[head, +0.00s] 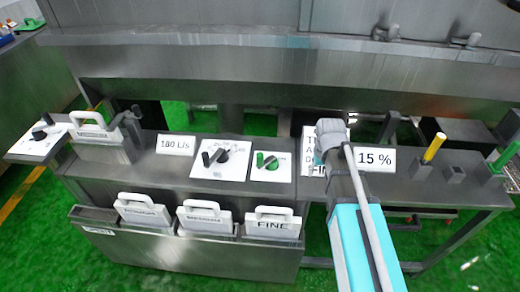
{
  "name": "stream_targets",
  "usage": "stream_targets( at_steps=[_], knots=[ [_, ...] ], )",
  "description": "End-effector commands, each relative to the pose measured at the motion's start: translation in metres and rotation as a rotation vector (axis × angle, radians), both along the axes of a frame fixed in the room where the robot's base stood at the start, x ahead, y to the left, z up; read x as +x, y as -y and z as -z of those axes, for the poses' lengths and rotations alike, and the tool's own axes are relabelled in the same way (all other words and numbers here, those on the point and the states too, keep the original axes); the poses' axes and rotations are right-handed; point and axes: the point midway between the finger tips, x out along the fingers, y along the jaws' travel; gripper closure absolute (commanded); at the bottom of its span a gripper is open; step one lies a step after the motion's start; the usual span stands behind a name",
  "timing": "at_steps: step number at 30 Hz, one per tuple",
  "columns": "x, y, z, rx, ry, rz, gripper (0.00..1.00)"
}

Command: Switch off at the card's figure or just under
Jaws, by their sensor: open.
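A white card reading "15 %" (377,160) stands on the bench right of my arm. Another card reading "180 L/s" (175,143) stands at the left. Beside it a white panel carries a black rotary knob (222,156). A smaller white panel to its right carries a green and black knob (268,162). A larger text sign (308,163) is mostly hidden behind my wrist; "FINE" shows at its bottom. My gripper (326,142) is over the bench in front of that sign, apart from the knobs. It is open and looks empty, but its fingertips are hard to make out.
Handled white plates, one marked "FINE" (272,225), sit in a front rack (190,255). Another handled plate (93,130) and a knob panel (42,140) are at the left. A yellow lever (434,148) and a green handle (504,158) stand right. A steel housing (250,60) spans the back.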

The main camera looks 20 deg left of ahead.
Motion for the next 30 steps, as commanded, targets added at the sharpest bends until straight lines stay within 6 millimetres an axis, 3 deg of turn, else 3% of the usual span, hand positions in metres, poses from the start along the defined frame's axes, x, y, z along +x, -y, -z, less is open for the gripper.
stream_targets(
  at_steps=[1, 3, 12, 18, 24, 30],
  knots=[
    [0.005, -0.018, -0.019, 0.000, 0.000, -0.028, 0.28],
    [0.008, -0.040, -0.032, 0.000, 0.000, -0.064, 0.28],
    [0.009, -0.134, -0.086, 0.000, 0.000, -0.217, 0.28],
    [0.002, -0.187, -0.113, 0.000, 0.000, -0.299, 0.28],
    [-0.003, -0.212, -0.123, 0.000, 0.000, -0.339, 0.28],
    [-0.005, -0.214, -0.122, 0.000, 0.000, -0.344, 0.28]
  ],
)
